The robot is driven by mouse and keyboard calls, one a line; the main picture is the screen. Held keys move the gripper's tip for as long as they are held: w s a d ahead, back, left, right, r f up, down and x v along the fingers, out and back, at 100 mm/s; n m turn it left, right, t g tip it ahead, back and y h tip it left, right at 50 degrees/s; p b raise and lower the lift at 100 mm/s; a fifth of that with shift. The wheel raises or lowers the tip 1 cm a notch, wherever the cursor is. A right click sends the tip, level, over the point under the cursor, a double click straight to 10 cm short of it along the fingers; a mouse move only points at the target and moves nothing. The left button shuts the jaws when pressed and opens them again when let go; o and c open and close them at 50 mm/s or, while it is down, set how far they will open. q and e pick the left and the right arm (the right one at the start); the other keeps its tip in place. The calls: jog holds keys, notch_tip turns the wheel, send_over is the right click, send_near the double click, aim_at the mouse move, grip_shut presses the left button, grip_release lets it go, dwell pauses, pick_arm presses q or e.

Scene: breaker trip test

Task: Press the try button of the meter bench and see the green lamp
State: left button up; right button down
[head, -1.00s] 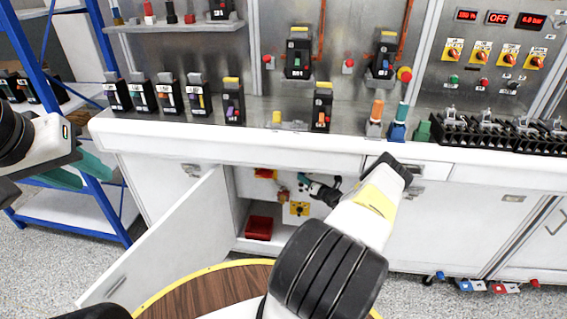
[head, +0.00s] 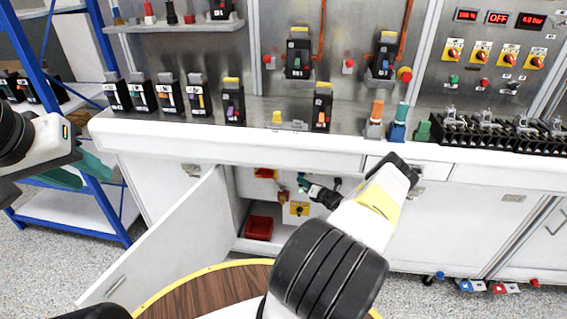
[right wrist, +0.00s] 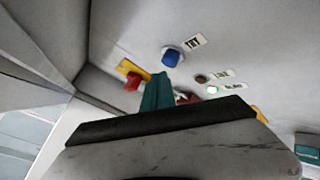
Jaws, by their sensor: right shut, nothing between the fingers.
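The blue try button (right wrist: 171,57) is on the pale panel inside the open cabinet, beside a TRY label. Below it are a dark brownish lamp (right wrist: 201,78) and a bright lamp with a pale green glow (right wrist: 212,90). My right gripper (right wrist: 160,80) is shut and empty, its teal fingertips just below the button in the right wrist view; a gap shows in the picture. In the head view my right gripper (head: 302,181) reaches into the cabinet; the button is hidden there.
The open cabinet door (head: 165,245) stands left of my right arm.

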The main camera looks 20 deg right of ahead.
jog(key=shift+s+a, duration=0.45)
jog(key=shift+s, duration=0.25)
jog(key=shift+s+a, duration=0.45)
jog(key=shift+s, duration=0.3)
jog(key=shift+s+a, duration=0.45)
jog(key=shift+s, duration=0.25)
